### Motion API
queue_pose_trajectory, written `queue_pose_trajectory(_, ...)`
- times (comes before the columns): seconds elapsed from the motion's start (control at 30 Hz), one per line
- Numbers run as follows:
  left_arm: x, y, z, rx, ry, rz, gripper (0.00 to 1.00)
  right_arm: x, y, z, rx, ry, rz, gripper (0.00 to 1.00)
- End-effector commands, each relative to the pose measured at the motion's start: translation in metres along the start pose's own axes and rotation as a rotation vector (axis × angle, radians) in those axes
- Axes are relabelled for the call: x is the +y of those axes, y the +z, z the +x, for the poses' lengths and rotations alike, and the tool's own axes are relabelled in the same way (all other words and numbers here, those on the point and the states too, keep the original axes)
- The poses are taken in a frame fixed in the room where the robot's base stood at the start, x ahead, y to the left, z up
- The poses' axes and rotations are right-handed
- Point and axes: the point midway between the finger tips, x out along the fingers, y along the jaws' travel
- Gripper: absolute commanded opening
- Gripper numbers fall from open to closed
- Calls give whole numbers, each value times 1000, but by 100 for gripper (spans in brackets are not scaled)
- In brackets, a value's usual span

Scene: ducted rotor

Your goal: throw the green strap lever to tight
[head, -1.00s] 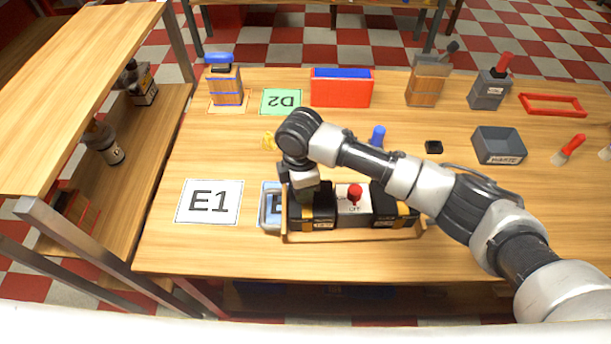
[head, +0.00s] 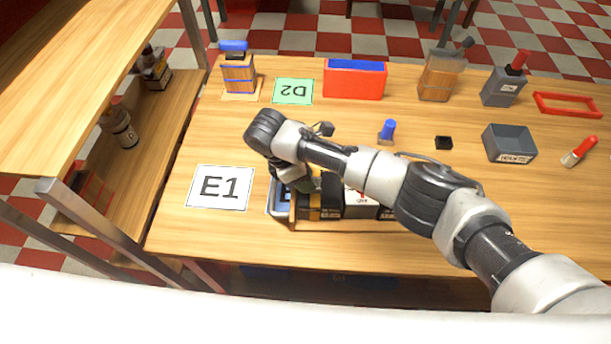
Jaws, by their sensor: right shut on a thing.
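A white switch box (head: 357,200) stands between the black boxes, partly behind my right arm. My left gripper is not in view.
The E1 card (head: 220,188) lies left of the tray. A wooden shelf (head: 90,60) stands at the left.

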Motion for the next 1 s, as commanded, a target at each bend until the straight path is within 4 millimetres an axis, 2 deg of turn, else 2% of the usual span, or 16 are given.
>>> queue_pose_trajectory(0.23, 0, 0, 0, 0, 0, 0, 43, 0, 0, 0, -1, -1, 0, 7)
queue_pose_trajectory(0.27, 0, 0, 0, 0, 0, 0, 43, 0, 0, 0, -1, -1, 0, 35)
queue_pose_trajectory(0.4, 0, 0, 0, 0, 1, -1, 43, 0, 0, 0, 0, -1, 0, 56)
queue_pose_trajectory(0.77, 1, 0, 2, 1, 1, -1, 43, 0, -1, -5, 1, 0, 0, 56)
queue_pose_trajectory(0.87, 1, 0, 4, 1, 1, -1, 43, 1, -2, -18, 2, 3, -1, 56)
queue_pose_trajectory(1.0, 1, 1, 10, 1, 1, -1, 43, 1, -2, -46, 3, 4, -1, 56)
